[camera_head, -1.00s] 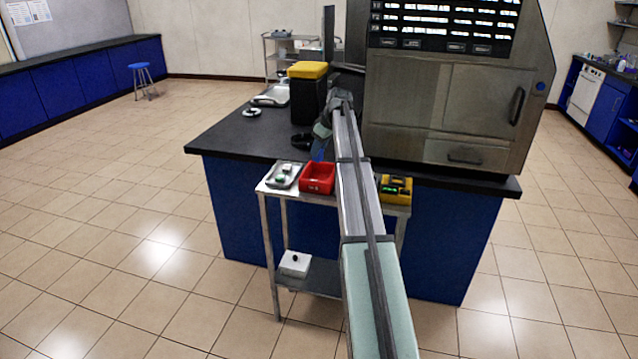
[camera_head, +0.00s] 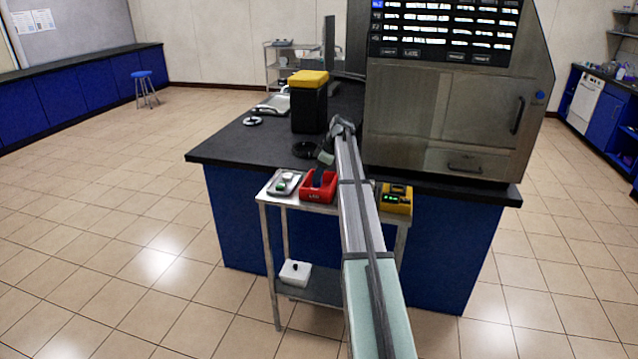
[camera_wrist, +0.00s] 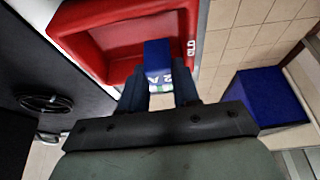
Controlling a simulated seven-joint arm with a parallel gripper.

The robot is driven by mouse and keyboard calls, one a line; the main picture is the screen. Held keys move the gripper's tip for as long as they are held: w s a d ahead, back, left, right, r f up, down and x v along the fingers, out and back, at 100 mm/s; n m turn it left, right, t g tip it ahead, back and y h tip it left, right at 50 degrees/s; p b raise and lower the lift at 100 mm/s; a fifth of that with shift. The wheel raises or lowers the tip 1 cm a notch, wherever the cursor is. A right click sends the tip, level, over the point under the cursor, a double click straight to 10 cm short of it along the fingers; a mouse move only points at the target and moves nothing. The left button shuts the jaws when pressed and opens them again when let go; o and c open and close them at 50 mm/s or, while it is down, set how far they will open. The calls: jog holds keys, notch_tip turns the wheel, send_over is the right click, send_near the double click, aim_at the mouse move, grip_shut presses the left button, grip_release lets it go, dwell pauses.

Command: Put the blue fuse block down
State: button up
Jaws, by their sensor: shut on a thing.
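The blue fuse block (camera_wrist: 157,56) is between the fingertips of my gripper (camera_wrist: 159,92) in the wrist view, with white marking on its near end. My gripper is shut on it. The block overlaps the side of a red bin (camera_wrist: 85,38) in that view; I cannot tell whether it touches the bin. In the head view, my gripper (camera_head: 320,172) points down at the red bin (camera_head: 320,197) on the small cart. The block is hard to tell from the dark fingers there.
On the cart, a metal tray (camera_head: 270,188) with small items stands left of the red bin, and a yellow device (camera_head: 396,204) with green lights stands right. The dark bench (camera_head: 225,148) is behind, with a black ring (camera_head: 305,150) and a large steel machine (camera_head: 450,110).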

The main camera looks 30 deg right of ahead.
jog(key=shift+f, duration=1.75)
jog(key=o, duration=0.8)
jog(key=shift+f, duration=0.1)
jog(key=shift+c, duration=0.2)
jog(key=v, duration=1.2)
